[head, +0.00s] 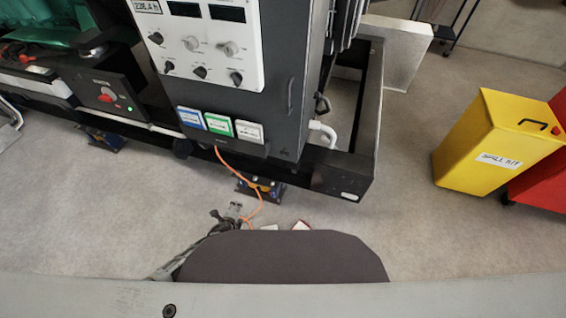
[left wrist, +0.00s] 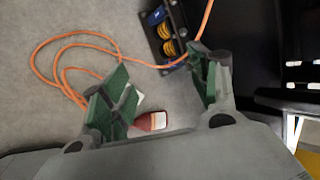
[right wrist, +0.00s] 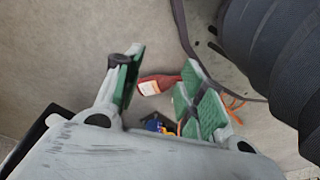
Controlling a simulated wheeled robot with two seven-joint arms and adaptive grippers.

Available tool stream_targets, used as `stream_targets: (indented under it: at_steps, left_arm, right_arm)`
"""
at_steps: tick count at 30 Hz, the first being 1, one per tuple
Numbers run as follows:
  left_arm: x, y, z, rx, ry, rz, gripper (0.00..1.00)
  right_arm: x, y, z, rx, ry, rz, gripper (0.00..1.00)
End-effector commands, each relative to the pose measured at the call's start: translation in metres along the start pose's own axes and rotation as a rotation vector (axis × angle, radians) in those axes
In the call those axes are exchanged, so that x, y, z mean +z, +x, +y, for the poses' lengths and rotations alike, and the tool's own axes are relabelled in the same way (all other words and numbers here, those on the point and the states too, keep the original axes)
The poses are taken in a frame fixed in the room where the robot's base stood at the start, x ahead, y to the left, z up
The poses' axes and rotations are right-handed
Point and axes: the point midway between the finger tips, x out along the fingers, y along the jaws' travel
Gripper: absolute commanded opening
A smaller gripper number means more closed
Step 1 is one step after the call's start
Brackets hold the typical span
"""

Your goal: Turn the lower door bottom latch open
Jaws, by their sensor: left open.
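My left gripper (head: 232,212) is low in the head view, in front of the genset's base rail (head: 340,175). In the left wrist view its green-padded fingers (left wrist: 160,92) are wide apart with nothing between them but floor behind. My right gripper (right wrist: 165,85) shows only in its own wrist view, fingers apart and empty, with a red bottle on the floor beyond. The dark control cabinet (head: 282,60) stands above the rail. A dark handle (head: 321,103) shows on its right side. I cannot make out the lower door's bottom latch for certain in any view.
An orange cable (left wrist: 75,40) loops over the floor near a yellow-spring mount (left wrist: 170,30). A red bottle with a white label (left wrist: 150,121) lies close by. A white pipe elbow (head: 322,132) sticks out right of the cabinet. A yellow spill-kit bin (head: 490,140) stands at the right.

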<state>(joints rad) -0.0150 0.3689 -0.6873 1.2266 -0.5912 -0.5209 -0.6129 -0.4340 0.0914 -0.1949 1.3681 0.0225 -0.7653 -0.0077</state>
Motion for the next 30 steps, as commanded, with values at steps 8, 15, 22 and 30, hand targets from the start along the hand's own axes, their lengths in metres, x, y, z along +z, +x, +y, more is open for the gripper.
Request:
stream_targets:
  at_steps: [8,15,22,30]
  left_arm:
    - [-0.014,0.003,-0.061,-0.16,0.294,-0.036,0.61]
    - [-0.03,-0.007,-0.106,-0.292,0.53,-0.09,0.61]
    - [-0.049,-0.026,-0.142,-0.42,0.739,-0.158,0.61]
    - [-0.073,-0.056,-0.172,-0.566,0.96,-0.258,0.61]
  right_arm:
    - [-0.027,-0.006,-0.004,-0.009,0.0,0.017,0.4]
    - [-0.046,-0.019,-0.008,-0.017,-0.001,0.029,0.4]
    - [-0.062,-0.034,-0.011,-0.024,-0.003,0.041,0.4]
    - [-0.076,-0.055,-0.014,-0.034,-0.005,0.054,0.4]
